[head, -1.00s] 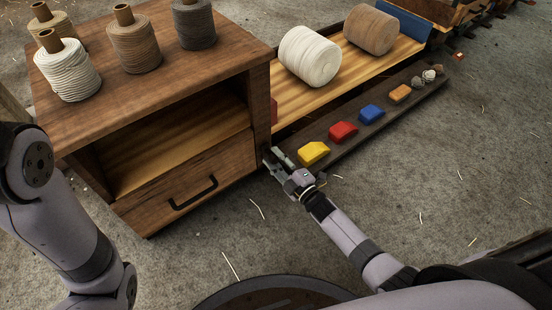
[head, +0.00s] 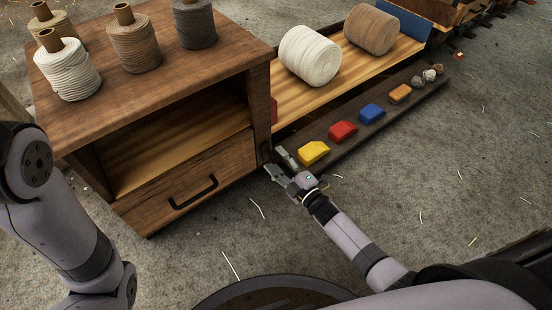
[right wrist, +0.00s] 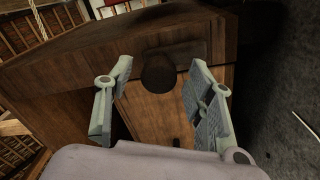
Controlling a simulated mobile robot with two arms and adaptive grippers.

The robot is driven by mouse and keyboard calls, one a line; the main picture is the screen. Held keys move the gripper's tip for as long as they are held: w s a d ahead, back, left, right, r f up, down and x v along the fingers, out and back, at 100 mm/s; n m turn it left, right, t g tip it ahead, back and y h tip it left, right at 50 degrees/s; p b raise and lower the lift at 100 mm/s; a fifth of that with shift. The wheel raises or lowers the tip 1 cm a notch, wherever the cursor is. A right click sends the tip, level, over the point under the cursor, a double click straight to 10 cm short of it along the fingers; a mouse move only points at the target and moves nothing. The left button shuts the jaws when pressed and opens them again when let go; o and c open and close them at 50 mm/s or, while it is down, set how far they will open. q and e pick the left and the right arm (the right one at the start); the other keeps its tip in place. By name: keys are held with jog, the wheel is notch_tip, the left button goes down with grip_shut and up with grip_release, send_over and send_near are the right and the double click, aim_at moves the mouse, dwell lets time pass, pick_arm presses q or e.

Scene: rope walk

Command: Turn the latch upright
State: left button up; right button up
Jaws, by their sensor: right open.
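My right gripper (head: 277,161) is open at the near right corner of the wooden cabinet (head: 150,55), low beside its drawer (head: 190,178). In the right wrist view the two fingers of this gripper (right wrist: 157,92) stand wide apart with nothing between them touching either one. Beyond them is a dark rounded piece (right wrist: 158,75) against the cabinet's wood, beside a dark flat bar (right wrist: 185,53) lying across the picture; this looks like the latch, but its shape is too dark to be sure. The latch cannot be made out in the head view. My left gripper is out of view.
Spools of cord (head: 134,45) stand on the cabinet top. A narrow dark ledge (head: 340,150) with yellow, red, blue and orange blocks runs close beyond my right gripper. A sloping board (head: 290,97) bears two large spools. The concrete floor (head: 440,200) at right is open.

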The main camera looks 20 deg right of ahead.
jog(key=v, duration=1)
jog(key=shift+s, duration=0.4)
jog(key=shift+d, duration=0.15)
